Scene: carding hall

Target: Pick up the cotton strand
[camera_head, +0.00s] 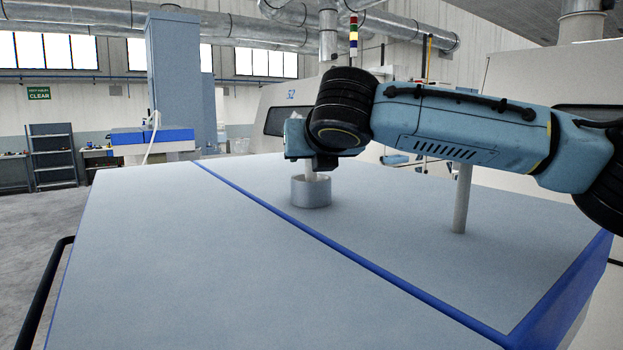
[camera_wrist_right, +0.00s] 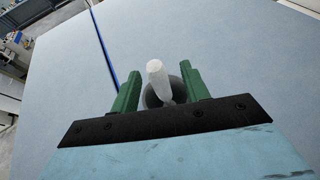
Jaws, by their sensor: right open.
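The cotton strand (camera_wrist_right: 158,78) is a white, rounded length that stands up out of a dark round opening in the right wrist view. In the head view its pale lower part (camera_head: 311,176) shows just above a short grey cylinder (camera_head: 311,194) on the machine's flat top. My right gripper (camera_wrist_right: 160,84) is open, with one green finger on each side of the strand. Gaps show between the strand and both fingers. In the head view my right gripper (camera_head: 300,152) is directly above the cylinder, and its fingertips are mostly hidden. My left gripper is in neither view.
The pale blue machine top (camera_head: 200,260) is wide and mostly clear, crossed by a blue stripe. A thin white post (camera_head: 461,200) stands on it under my right arm. A dark handrail (camera_head: 46,300) runs along the left edge. Shelves (camera_head: 52,155) stand far back.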

